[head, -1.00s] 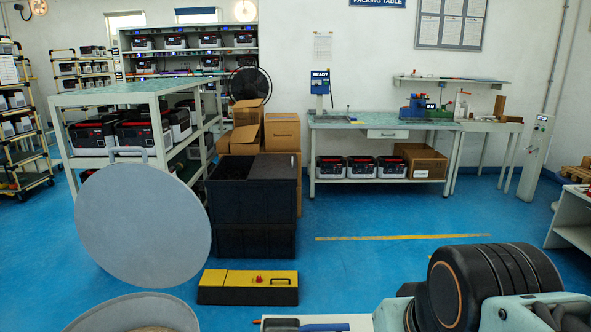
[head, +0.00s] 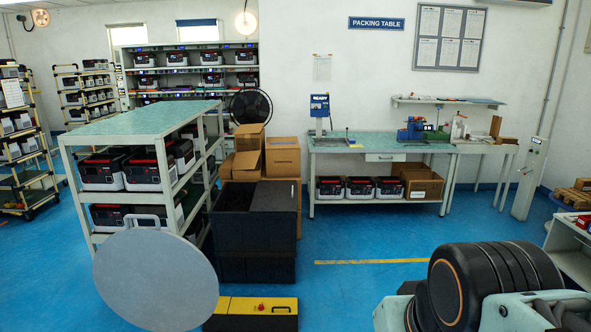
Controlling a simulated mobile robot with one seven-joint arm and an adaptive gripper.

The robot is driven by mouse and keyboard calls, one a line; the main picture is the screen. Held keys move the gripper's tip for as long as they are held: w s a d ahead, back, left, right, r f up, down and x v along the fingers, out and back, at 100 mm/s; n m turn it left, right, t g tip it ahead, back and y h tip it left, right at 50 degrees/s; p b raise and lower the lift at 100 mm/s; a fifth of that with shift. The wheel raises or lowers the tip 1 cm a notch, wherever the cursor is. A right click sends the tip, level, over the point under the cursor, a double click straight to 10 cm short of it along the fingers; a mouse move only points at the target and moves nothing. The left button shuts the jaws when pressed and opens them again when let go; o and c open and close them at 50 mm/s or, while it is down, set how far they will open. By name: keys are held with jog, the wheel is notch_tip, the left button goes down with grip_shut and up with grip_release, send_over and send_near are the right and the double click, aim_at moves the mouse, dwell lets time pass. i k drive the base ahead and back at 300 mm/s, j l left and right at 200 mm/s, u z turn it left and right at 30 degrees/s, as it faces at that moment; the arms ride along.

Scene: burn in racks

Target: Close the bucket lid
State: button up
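The bucket lid (head: 155,285) is a large round grey disc with a loop handle (head: 143,220) at its top edge. It stands upright, raised open, at the lower left of the head view. The bucket itself is below the picture's bottom edge and hidden now. Part of my arm, with a black round joint, fills the lower right corner. My gripper is not in view, and nothing of mine is seen touching the lid.
A black crate (head: 255,225) and a yellow-black toolbox (head: 255,305) stand right of the lid. A shelf rack (head: 140,122) is behind it. A packing bench (head: 370,145) lies farther back. Blue floor (head: 350,290) is open in the middle.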

aim_at(156, 279)
jog(key=k+j+z, duration=0.1)
jog(key=k+j, duration=0.75)
jog(key=j, duration=0.3)
jog(key=k+j+z, duration=0.15)
jog(key=j, duration=0.25)
jog(key=j+z, duration=0.1)
jog(key=j, duration=0.45)
jog(key=k+j, duration=0.1)
jog(key=j, duration=0.4)
jog(key=j+z, duration=0.15)
jog(key=j, duration=0.4)
jog(key=j+z, duration=0.15)
jog(key=j, duration=0.65)
jog(key=k+j+z, duration=0.15)
jog(key=j, duration=0.65)
